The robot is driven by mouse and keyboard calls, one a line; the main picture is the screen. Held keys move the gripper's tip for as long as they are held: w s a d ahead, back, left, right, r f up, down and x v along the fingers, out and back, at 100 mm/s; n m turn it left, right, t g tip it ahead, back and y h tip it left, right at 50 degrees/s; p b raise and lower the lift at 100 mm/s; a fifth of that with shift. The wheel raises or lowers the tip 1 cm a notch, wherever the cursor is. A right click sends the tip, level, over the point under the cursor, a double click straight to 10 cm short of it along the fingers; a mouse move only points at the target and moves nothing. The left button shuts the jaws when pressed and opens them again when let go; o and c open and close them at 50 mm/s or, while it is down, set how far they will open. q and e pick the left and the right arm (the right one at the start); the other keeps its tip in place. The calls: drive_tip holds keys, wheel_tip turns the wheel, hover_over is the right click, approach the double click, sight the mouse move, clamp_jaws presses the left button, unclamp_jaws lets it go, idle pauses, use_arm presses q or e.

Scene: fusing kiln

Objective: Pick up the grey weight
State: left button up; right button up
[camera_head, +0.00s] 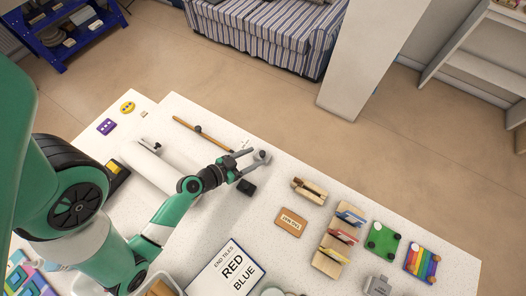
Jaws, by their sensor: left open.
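A grey block-like object with a raised top (378,285), which looks like the grey weight, sits at the bottom edge of the head view on the right part of the white table. My left gripper (254,171) is open over the middle of the table. It is up and left of the grey object, well apart from it, and I see nothing held in it. My right gripper is not in view.
The speckled white table (330,262) also carries a RED/BLUE sign (228,270), an orange-brown label plate (291,222), a wooden rack (338,240), a green board (383,242) and a rainbow-striped board (421,263). A brown rod (202,134) lies near the far edge.

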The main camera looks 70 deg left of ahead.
sight(261, 153)
use_arm(q)
drive_tip(key=p+x, duration=0.1)
drive_tip(key=x, duration=0.4)
drive_tip(key=shift+r, duration=0.1)
clamp_jaws()
idle(1.2)
